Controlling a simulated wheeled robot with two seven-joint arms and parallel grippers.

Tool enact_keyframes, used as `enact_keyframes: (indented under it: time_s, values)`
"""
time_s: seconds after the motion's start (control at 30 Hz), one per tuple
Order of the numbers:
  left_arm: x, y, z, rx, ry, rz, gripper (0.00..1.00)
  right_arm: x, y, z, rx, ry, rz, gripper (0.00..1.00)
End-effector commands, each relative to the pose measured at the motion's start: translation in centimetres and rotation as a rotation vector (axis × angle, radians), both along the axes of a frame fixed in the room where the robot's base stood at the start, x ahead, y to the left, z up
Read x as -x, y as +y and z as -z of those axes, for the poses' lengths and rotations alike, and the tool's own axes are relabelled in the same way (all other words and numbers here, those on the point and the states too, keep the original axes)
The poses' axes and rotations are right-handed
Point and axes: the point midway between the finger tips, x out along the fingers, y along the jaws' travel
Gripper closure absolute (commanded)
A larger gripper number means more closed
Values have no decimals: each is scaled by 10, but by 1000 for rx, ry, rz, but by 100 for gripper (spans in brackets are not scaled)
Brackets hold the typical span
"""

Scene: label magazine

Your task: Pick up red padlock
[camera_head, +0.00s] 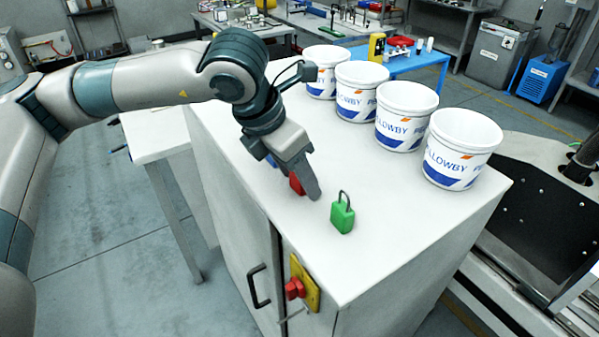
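The red padlock (296,184) stands on the white cabinet top, mostly hidden by my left gripper; only a small red patch of it shows. My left gripper (302,184) points down at it, with one finger in front of its right side. The other finger is not clearly seen, so I cannot tell whether the gripper is closed on the padlock. A green padlock (342,217) with a dark shackle stands upright just right of and nearer than the gripper, apart from it. My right gripper is not in view.
A bit of blue (271,160) shows behind the gripper. Several white tubs (462,150) stand in a row along the cabinet's far right side. The white cabinet top (400,225) is bare right of the green padlock. A red and yellow switch (303,285) sits on its front.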

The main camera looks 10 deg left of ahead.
Motion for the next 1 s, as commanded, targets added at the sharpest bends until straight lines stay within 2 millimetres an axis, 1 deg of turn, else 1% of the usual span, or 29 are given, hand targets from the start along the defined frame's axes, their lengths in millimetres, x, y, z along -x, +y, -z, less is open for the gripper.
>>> enact_keyframes:
  time_s: [0.43, 0.47, 0.5, 0.57, 0.6, 0.63, 1.0]
  values:
    - [0, 0, 1, 0, 0, 0, 48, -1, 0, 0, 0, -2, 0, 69]
    - [0, 0, 1, 0, 0, 0, 56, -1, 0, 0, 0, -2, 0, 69]
    - [0, 0, 1, 0, 0, 0, 65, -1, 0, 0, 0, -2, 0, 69]
    - [0, 0, 1, 0, 0, 0, 80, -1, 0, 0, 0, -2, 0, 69]
    - [0, 0, 1, -1, 1, 0, 89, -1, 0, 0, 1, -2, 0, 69]
    - [0, 0, 1, -1, 1, 0, 95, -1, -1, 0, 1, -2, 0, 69]
    - [0, 0, -1, 1, -1, 0, 95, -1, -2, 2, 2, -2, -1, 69]
